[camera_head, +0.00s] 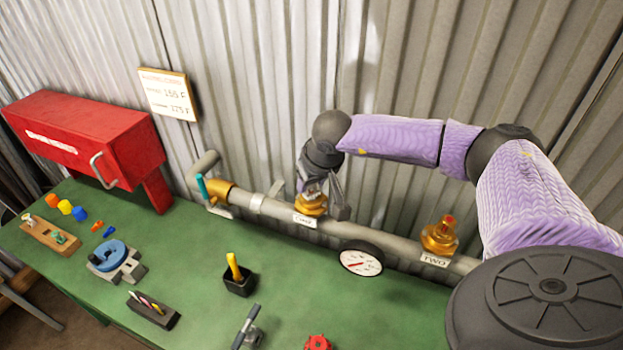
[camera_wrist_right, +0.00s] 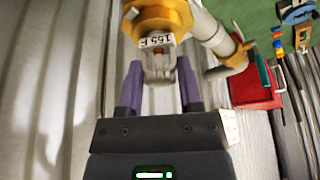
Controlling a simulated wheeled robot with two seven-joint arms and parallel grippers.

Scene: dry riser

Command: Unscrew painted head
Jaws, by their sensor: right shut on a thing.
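My right gripper (camera_head: 321,188) is at the brass fitting (camera_head: 311,205) above the label ONE on the grey pipe. In the right wrist view its two purple fingers (camera_wrist_right: 159,88) stand on either side of a pale grey head (camera_wrist_right: 158,70) with a small red spot, and are shut on it. In the head view the gripper mostly hides this head. A second brass fitting (camera_head: 439,239) with a red-tipped head stands above the label TWO. My left gripper is not in view.
A red box (camera_head: 85,135) stands at the back left. A gauge (camera_head: 361,258) hangs at the pipe's front. The green table (camera_head: 205,290) holds a black cup (camera_head: 239,284), a blue round piece on a grey vice (camera_head: 112,256), a wooden rack (camera_head: 50,235) and a red handwheel (camera_head: 318,342).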

